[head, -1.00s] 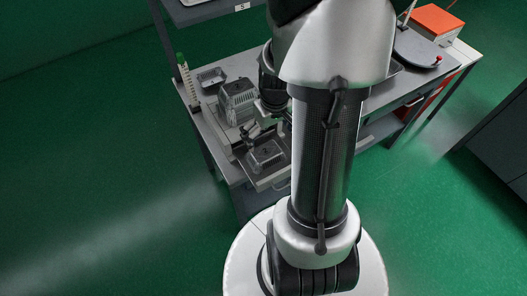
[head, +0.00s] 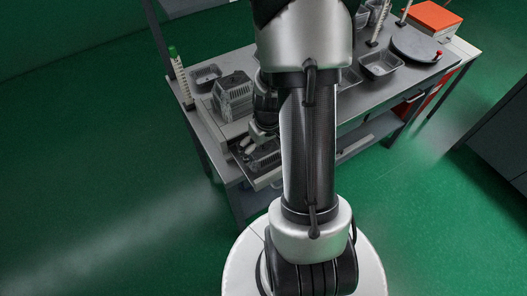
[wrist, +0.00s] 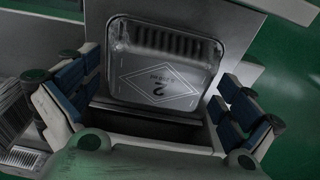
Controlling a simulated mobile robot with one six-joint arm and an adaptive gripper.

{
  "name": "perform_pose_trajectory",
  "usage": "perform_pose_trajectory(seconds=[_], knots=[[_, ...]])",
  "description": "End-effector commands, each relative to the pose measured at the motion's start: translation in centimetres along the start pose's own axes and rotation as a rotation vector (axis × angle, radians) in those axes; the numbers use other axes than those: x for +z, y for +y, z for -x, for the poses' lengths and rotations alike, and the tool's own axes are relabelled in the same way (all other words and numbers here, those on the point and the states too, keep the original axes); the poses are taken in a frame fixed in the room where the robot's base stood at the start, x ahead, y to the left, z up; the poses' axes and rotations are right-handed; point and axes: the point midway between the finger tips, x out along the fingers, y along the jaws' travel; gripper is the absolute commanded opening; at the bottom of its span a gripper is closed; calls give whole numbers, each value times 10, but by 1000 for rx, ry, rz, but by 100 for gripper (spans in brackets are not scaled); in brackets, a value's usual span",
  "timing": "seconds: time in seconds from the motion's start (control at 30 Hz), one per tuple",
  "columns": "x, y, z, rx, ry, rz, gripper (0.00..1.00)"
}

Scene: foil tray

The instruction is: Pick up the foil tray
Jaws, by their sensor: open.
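The foil tray (wrist: 160,88) is a shallow silver rectangle with rounded corners and a ribbed wall. Its face bears a diamond outline and a "2", upside down in the wrist view. In the head view the tray (head: 265,160) is at the bench's front left, partly hidden by my gripper (head: 252,146). In the wrist view my gripper (wrist: 155,100) is open, with blue-padded fingers to the left and right of the tray and gaps between. I see no contact with it.
A grey boxy device (head: 233,95) stands just behind on the bench. Another small tray (head: 205,77) is at the back left, near a green-topped post (head: 178,68). More trays (head: 381,64), a dark round plate (head: 416,46) and an orange box (head: 434,18) are at the right.

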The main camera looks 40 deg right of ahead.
Motion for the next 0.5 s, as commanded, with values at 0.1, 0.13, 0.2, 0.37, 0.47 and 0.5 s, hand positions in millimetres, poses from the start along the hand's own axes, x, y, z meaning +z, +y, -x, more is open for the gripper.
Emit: perform_pose_trajectory(seconds=[0.1, 0.13, 0.2, 0.37, 0.47, 0.5], knots=[[0, 0, 1, 0, 1, 0, 98], [0, 0, 1, 0, 0, 0, 96], [0, 0, 1, 0, 0, 0, 91], [0, 0, 1, 0, 0, 0, 81], [0, 0, 1, 0, 0, 0, 79], [0, 0, 1, 0, 0, 0, 79]])
